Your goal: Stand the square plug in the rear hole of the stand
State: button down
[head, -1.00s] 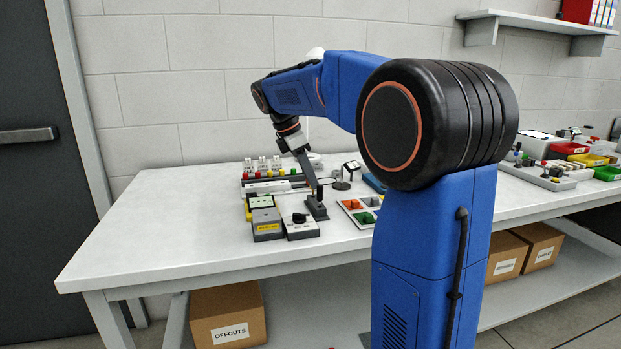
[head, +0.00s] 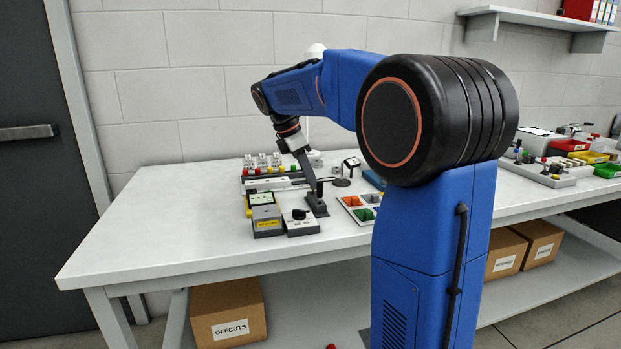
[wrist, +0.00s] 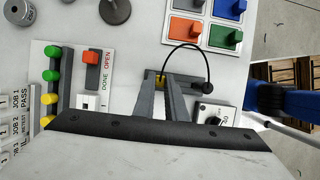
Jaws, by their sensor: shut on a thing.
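My gripper (wrist: 160,88) points down over the dark stand (head: 317,208) on the bench. A thin black cord arcs from near the plug to a round black knob (wrist: 208,88) at the stand's near end. In the head view the gripper (head: 314,188) is small and dark against the stand.
A box with a black dial (head: 300,221) stands close to the stand's near left. A tray with coloured compartments (head: 352,200) is to its right. A row of coloured buttons (wrist: 51,75) and a red-switch panel (wrist: 91,70) lie behind. The bench's left part (head: 150,220) is clear.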

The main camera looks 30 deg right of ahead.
jog(key=shift+f, duration=0.6)
dwell(0.5)
jog(key=c, duration=1.7)
grip_release()
jog(key=v, duration=1.7)
jog(key=shift+a+r, duration=0.15)
